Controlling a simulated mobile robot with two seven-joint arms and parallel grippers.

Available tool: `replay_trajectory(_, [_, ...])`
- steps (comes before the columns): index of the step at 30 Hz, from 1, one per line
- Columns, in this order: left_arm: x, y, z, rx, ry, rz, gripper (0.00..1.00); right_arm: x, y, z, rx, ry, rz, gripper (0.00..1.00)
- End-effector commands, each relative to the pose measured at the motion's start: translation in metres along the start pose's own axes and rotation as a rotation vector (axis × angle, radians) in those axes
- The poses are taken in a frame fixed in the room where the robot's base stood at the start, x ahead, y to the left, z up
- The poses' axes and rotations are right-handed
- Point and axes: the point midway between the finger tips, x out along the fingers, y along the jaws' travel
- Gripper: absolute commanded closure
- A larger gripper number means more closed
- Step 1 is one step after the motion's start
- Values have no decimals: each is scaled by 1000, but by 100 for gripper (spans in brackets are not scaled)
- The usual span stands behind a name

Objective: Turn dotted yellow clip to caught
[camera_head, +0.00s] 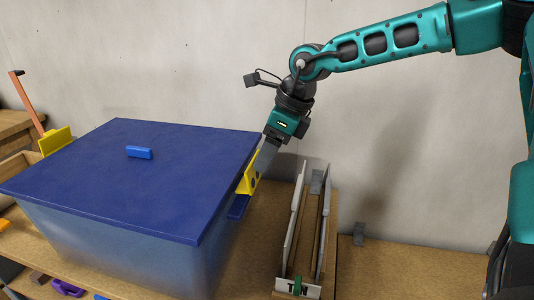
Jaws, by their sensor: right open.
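A yellow clip (246,181) with dark dots sits on the right side of the blue-lidded box (120,250), near the lid's edge. A dark blue piece (238,207) shows just below it. My right gripper (262,164) reaches down from the upper right, with its fingers at the clip and partly covering it. It is open, and I cannot tell whether it touches the clip. The blue lid (110,180) lies on the box. My left gripper is not in view.
A narrow rack with grey upright panels (294,222) and a lettered front plate stands close to the box's right. An orange-handled tool (28,103) rises at the far left. Purple and other small items (66,287) lie at the lower left. The bench at right (410,270) is mostly clear.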

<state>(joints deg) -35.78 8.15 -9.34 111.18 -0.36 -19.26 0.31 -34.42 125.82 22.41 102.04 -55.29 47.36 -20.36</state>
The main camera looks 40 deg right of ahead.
Motion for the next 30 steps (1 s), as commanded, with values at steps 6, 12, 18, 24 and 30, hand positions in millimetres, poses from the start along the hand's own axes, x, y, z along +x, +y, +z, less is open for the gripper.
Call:
replay_trajectory(6, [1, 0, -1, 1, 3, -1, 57, 8, 0, 0, 0, -2, -1, 36])
replay_trajectory(12, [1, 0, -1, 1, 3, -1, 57, 8, 0, 0, 1, -2, -1, 36])
replay_trajectory(18, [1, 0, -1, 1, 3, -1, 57, 8, 0, 0, 1, -2, 0, 55])
replay_trajectory(24, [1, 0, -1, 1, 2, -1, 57, 8, 0, 0, 1, -1, 0, 74])
replay_trajectory(30, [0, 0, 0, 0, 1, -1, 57, 8, 0, 0, 1, -1, 0, 94])
